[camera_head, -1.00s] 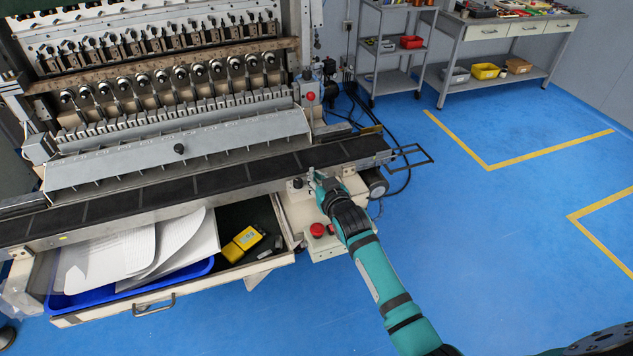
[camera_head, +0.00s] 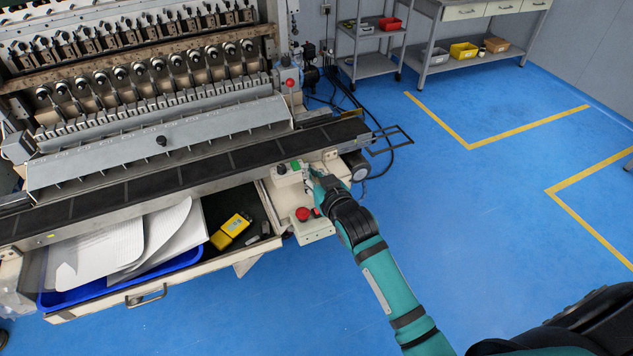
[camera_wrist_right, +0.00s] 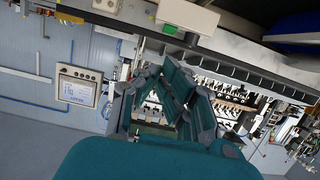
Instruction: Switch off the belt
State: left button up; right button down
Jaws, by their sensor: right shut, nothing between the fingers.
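The belt (camera_head: 185,172) is a long dark conveyor along the front of the coil winder. Under its right end sits a small pale switch box (camera_head: 284,178) with a green button (camera_head: 296,164) and a dark button or knob on its front. The switch box (camera_wrist_right: 187,17) also shows at the top of the right wrist view. My right gripper (camera_head: 315,175) is shut and empty, just right of the switch box and apparently apart from it. In the right wrist view its teal fingers fill the middle. My left gripper is not in view.
A red button (camera_head: 303,214) stands on a pale box below the switch box. An open drawer (camera_head: 160,294) juts out at left with papers, a blue tray and a yellow device (camera_head: 231,230). Blue floor to the right is clear.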

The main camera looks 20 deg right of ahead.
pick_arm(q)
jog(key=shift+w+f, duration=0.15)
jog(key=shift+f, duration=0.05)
pick_arm(e)
jog(key=shift+v, duration=1.15)
jog(key=shift+f, duration=0.2)
